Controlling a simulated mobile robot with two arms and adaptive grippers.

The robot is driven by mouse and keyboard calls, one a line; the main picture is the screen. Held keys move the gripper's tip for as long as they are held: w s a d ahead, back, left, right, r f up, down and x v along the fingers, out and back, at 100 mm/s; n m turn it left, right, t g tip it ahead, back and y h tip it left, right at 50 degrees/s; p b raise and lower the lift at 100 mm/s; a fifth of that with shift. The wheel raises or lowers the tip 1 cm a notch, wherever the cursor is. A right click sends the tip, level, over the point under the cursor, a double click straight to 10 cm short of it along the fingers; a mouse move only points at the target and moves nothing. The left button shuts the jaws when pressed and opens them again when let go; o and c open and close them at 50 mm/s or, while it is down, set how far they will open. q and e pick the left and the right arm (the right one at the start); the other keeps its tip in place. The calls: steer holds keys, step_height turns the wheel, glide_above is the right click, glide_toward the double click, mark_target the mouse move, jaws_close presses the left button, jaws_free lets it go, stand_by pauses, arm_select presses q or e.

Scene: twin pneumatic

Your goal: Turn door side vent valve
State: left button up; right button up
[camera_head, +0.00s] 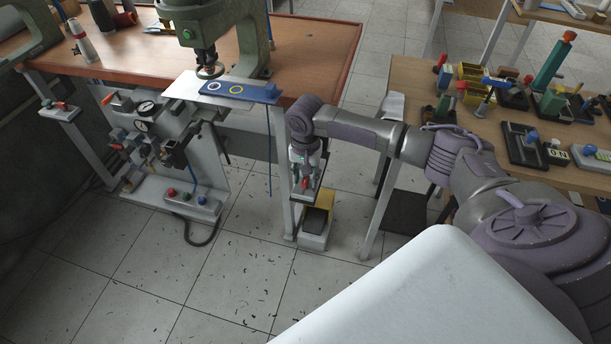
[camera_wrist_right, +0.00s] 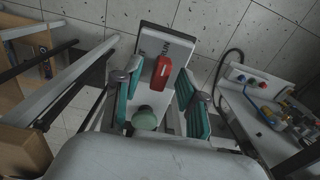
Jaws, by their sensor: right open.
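A red valve handle (camera_wrist_right: 162,71) sits on a light plate (camera_wrist_right: 178,47) with dark lettering, partly readable as "RUN". The handle also shows as a small red spot in the head view (camera_head: 305,183), on a bracket by the bench's right leg. My right gripper (camera_wrist_right: 160,82) is open, its teal finger pads on either side of the handle in the picture; I see no contact. In the head view, my right gripper (camera_head: 304,165) points down just above this valve. A second red valve handle (camera_head: 61,105) sits on the bench's left bracket. My left gripper is not in view.
A green round knob (camera_wrist_right: 145,117) shows between the fingers, nearer the wrist. A wooden table (camera_head: 490,150) with fixtures is right.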

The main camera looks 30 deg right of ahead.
jaws_close()
stand_by(0.3)
